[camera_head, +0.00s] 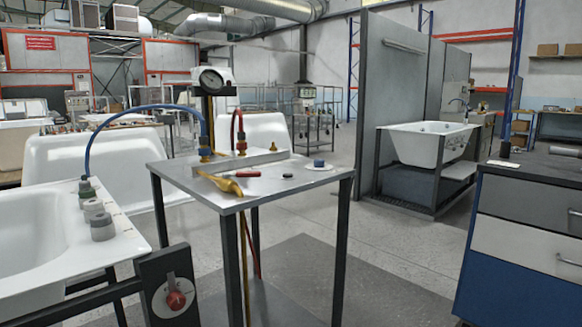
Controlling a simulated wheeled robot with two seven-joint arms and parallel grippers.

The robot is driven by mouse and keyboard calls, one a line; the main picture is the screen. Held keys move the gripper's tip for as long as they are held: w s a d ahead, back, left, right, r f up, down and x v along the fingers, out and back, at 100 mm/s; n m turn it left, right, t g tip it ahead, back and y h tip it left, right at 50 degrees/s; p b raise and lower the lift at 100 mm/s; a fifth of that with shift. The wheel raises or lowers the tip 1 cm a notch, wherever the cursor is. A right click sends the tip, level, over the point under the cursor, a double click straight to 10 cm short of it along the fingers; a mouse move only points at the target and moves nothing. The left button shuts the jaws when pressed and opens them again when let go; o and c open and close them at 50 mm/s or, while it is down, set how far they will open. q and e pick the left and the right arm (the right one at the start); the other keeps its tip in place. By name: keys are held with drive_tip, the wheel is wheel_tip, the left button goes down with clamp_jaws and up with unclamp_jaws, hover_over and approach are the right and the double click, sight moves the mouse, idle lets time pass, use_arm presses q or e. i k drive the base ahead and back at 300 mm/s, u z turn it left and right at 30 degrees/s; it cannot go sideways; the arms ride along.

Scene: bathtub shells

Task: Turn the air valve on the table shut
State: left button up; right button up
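A small metal table (300,181) with dark legs stands in the middle of the camera_head view. On it is a light bar with brass fittings (206,150), where a blue hose (143,108) and a red hose (235,122) end. A yellow lever-like handle (222,184), likely the air valve's, lies near the table's front left edge, pointing toward the lower right. Its exact open or shut position cannot be told. A round pressure gauge (211,80) stands on a post behind the bar. Neither of my grippers is in view.
A small red piece (247,173) and a blue knob on a white disc (319,164) are on the table. A white tub (50,240) stands at left, with a red knob on a black panel (176,299). A drawer cabinet (525,235) stands at right. Floor between is clear.

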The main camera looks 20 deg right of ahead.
sight(239, 175)
drive_tip(key=u, duration=0.35)
drive_tip(key=k, duration=0.25)
drive_tip(key=z, duration=1.25)
drive_tip(key=i, duration=0.95)
drive_tip(key=u, duration=0.75)
